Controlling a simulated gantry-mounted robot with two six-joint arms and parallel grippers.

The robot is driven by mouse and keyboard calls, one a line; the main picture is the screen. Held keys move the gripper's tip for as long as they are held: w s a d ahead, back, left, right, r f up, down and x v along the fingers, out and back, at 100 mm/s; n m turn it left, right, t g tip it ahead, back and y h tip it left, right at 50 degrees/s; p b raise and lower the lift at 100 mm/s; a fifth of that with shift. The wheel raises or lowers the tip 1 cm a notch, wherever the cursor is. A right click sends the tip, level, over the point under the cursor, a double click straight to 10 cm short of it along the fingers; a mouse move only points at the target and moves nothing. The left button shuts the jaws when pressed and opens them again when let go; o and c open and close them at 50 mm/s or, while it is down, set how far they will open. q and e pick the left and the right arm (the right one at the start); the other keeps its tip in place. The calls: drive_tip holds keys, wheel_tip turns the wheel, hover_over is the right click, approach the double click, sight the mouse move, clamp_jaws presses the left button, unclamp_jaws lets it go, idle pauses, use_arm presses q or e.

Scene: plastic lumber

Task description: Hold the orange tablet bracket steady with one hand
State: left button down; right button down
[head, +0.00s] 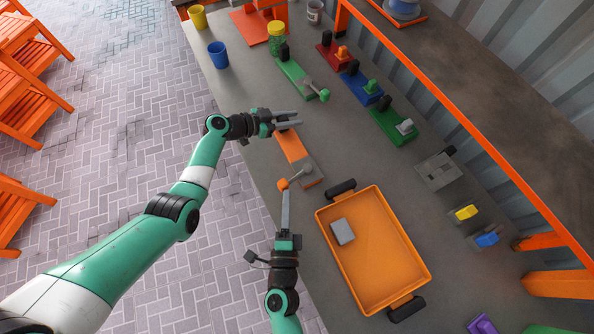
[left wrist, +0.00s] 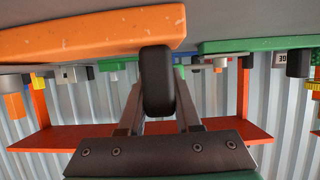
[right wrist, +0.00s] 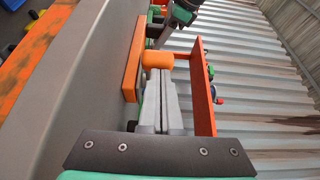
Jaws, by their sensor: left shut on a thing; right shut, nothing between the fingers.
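The orange tablet bracket (head: 291,147) lies on the grey worktable, with a grey plate at its near end and a lever ending in an orange knob (head: 283,184). My left gripper (head: 298,118) is at the bracket's far end. In the left wrist view it is shut on the bracket's black post (left wrist: 157,80), and the orange base (left wrist: 90,33) shows beside it. My right gripper (head: 286,198) is shut and empty, its fingertips right at the orange knob. In the right wrist view the knob (right wrist: 158,60) sits just beyond the closed fingers; I cannot tell whether they touch.
An orange tray (head: 385,265) with a grey block (head: 342,231) lies right of my right gripper. Green (head: 296,77), red (head: 328,57), blue (head: 356,85) and another green bracket (head: 393,126) stand farther back. A blue cup (head: 218,55) stands at the far left edge.

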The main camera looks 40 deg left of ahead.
drive_tip(key=shift+s+a, duration=0.15)
drive_tip(key=shift+a, duration=1.6)
